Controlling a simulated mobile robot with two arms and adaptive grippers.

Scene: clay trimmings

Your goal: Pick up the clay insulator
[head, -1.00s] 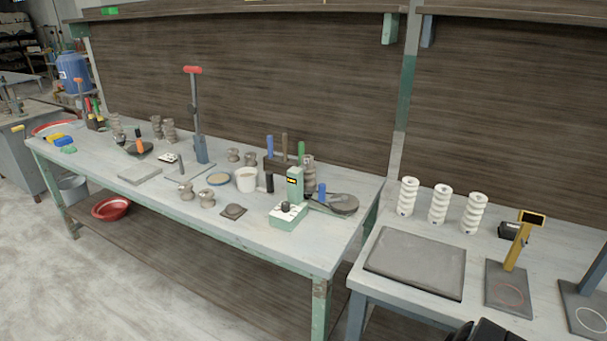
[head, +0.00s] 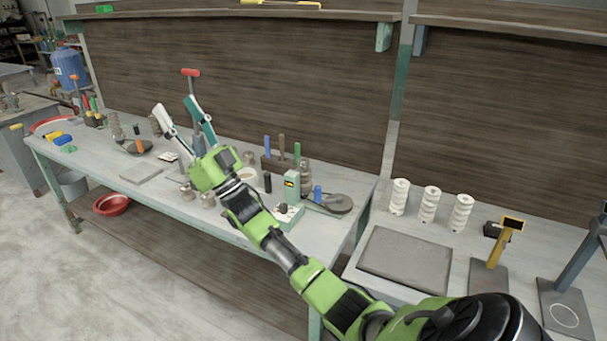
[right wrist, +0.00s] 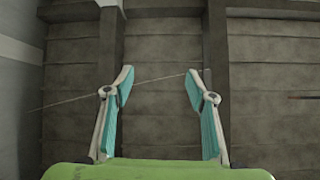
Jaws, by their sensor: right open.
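Several ribbed insulators show in the head view. Grey-brown ones stand on the long workbench: one at the far left (head: 117,130), one (head: 155,125) beside my gripper's fingers and partly hidden, and one (head: 306,180) by the tool block. Three white insulators (head: 429,204) stand upright on the right table. My right gripper (head: 172,102) reaches over the long workbench, fingers spread and pointing up and away. In the right wrist view the open fingers (right wrist: 159,75) have nothing between them, only panelled surface behind. My left gripper is not in view.
A red-handled upright tool (head: 190,73) is behind the fingers. A grey slab (head: 405,260) lies on the right table.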

